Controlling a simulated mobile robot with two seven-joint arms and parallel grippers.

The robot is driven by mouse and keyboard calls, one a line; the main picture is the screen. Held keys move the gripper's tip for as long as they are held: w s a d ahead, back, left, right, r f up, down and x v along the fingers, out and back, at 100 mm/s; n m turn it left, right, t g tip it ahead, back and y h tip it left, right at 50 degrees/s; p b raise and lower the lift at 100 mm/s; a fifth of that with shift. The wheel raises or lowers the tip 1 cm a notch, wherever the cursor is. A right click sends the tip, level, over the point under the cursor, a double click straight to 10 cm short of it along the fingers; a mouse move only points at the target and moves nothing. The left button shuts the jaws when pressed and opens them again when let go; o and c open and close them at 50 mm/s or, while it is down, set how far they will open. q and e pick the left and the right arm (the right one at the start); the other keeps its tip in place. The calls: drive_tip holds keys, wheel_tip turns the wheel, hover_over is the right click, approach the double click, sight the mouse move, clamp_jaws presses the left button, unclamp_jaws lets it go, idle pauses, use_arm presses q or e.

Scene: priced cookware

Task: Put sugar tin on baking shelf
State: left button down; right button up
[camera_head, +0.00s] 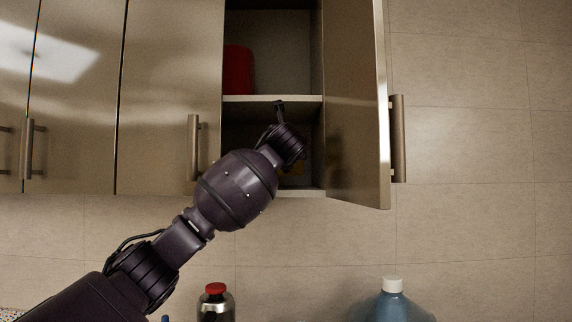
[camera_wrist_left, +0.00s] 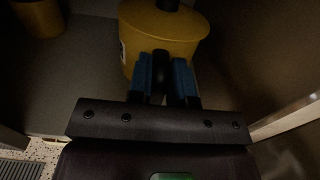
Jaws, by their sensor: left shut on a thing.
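A yellow tin (camera_wrist_left: 165,35) with a dark knob is at the top middle of the left wrist view. A sliver of pale label shows on its left side, but I cannot read it, so I cannot confirm it is the sugar tin. My left gripper (camera_wrist_left: 166,62), with blue-padded fingers, is shut on the tin; the exact grip is hard to see in the dark. My right gripper is not in view.
A shelf board (camera_head: 243,99) divides the cabinet; a red container (camera_head: 238,70) stands above it. The open door (camera_head: 355,100) stands close right of my wrist. Another yellow container (camera_wrist_left: 40,20) is at far left. A red-capped jar (camera_head: 215,306) and blue bottle (camera_head: 392,305) stand below.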

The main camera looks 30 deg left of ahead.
use_arm(q)
wheel_tip(320, 180, down, 3)
drive_tip(key=shift+f, duration=0.1)
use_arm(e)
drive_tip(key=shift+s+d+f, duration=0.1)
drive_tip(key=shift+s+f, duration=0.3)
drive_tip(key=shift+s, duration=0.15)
use_arm(q)
drive_tip(key=shift+f, duration=0.1)
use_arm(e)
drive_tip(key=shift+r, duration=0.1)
